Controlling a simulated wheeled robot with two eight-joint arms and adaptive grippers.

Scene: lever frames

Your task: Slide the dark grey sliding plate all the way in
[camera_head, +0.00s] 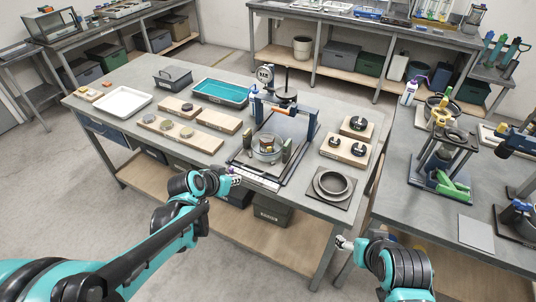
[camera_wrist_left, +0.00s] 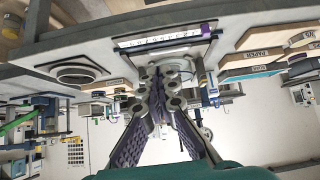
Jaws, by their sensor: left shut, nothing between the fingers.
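The dark grey sliding plate (camera_head: 246,158) lies low in the lever frame (camera_head: 290,104), on the table's front half. A round clear dish (camera_head: 267,150) stands on it, and a pale marked scale strip (camera_head: 256,180) runs along the front end. The strip also shows in the left wrist view (camera_wrist_left: 168,41). My left gripper (camera_head: 236,179) is shut and empty, at the front left corner of the plate by the strip; I cannot tell whether it touches. Its fingers (camera_wrist_left: 160,75) meet in the left wrist view. My right gripper (camera_head: 343,243) hangs off the table's front right; its fingers are too small to read.
A round grey ring on a square base (camera_head: 333,185) stands right of the frame. Wooden blocks with dark weights (camera_head: 345,150) lie behind it. Wooden blocks (camera_head: 180,133), a white tray (camera_head: 122,102) and a teal tray (camera_head: 220,92) stand left. Floor in front is clear.

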